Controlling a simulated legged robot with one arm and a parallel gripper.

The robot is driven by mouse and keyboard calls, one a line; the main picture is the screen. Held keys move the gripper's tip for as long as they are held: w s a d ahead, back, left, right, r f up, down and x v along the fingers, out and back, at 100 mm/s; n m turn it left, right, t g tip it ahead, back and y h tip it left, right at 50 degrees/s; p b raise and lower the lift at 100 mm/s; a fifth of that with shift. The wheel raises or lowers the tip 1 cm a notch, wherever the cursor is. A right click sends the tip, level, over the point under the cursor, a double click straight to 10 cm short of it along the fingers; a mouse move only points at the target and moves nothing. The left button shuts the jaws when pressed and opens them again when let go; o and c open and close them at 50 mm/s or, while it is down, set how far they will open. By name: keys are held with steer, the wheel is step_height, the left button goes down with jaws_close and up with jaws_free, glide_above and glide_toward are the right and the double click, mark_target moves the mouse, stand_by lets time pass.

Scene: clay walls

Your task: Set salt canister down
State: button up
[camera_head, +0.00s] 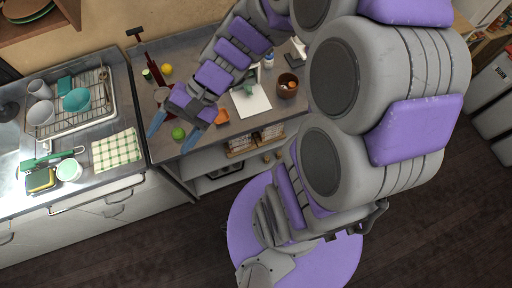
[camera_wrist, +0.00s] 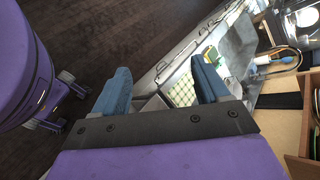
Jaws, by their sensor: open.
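My gripper (camera_head: 172,130) is at the front left edge of the metal worktable (camera_head: 221,134), its two blue fingers spread apart. In the wrist view the open gripper (camera_wrist: 161,80) shows nothing held, with dark floor and a counter edge beyond the fingers. A small white and blue container (camera_head: 268,61) stands at the back of the worktable, partly beside my arm; I cannot tell whether it is the salt canister. No other likely canister shows clearly.
A brown pot (camera_head: 287,85), white board (camera_head: 250,101), yellow fruit (camera_head: 167,70) and green can (camera_head: 147,75) are on the worktable. A dish rack (camera_head: 70,104) and checkered cloth (camera_head: 116,150) are on the left counter.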

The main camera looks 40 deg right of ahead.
steer(key=s+d+n+h, duration=0.6)
steer(key=s+d+h, duration=0.4)
steer(key=s+d, duration=0.2)
steer(key=shift+s+n+g+h, duration=0.4)
steer(key=shift+s, duration=0.5)
